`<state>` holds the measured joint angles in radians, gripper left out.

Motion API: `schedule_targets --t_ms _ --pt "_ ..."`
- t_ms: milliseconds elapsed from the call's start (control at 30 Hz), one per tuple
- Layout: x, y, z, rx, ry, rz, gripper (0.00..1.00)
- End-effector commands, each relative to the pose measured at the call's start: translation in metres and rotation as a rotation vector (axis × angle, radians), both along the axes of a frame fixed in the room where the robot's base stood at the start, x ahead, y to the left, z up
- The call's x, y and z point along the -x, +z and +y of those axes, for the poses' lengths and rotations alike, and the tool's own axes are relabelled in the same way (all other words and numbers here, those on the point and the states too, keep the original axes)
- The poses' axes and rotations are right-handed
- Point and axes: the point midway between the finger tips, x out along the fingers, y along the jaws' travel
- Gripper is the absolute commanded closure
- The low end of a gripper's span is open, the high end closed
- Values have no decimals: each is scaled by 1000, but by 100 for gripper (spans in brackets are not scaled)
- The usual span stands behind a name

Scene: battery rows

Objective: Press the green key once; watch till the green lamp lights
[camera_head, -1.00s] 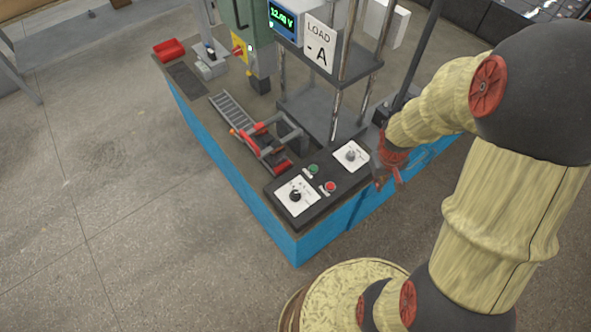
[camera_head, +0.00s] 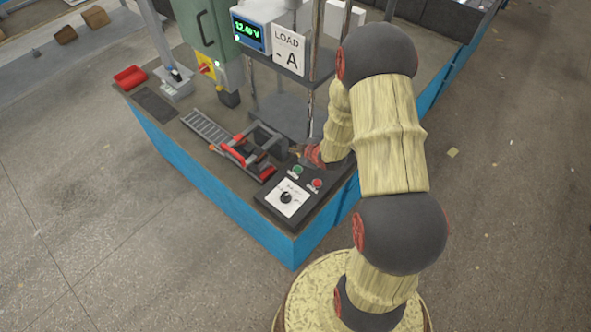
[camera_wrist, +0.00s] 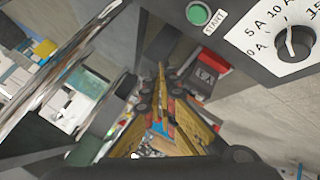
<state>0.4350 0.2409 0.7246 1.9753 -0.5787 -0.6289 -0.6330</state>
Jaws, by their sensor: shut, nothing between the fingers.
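The green key (camera_head: 297,170) sits on the black control panel (camera_head: 268,199), left of a red key (camera_head: 317,183). In the wrist view the green key (camera_wrist: 198,13) is at the top edge beside a START label. My gripper (camera_head: 297,152) is just behind the green key in the head view, apart from it as far as I can tell. Its fingers (camera_wrist: 162,70) are shut and empty in the wrist view, below and left of the key. I cannot make out a lit green lamp; a small pale light (camera_head: 217,64) shows on the green machine.
A dial (camera_head: 286,197) is at the panel's front; it shows in the wrist view (camera_wrist: 294,44). A red-clamped cradle (camera_head: 247,152) and roller track (camera_head: 207,130) lie to the left. Metal posts and a shelf with a LOAD -A sign (camera_head: 288,52) stand behind. The meter (camera_head: 250,34) is lit.

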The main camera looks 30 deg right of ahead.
Motion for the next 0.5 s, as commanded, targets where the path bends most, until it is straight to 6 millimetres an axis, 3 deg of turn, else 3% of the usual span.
schedule_targets --t_ms 500 --pt "1 -9 0 1 -1 4 100"
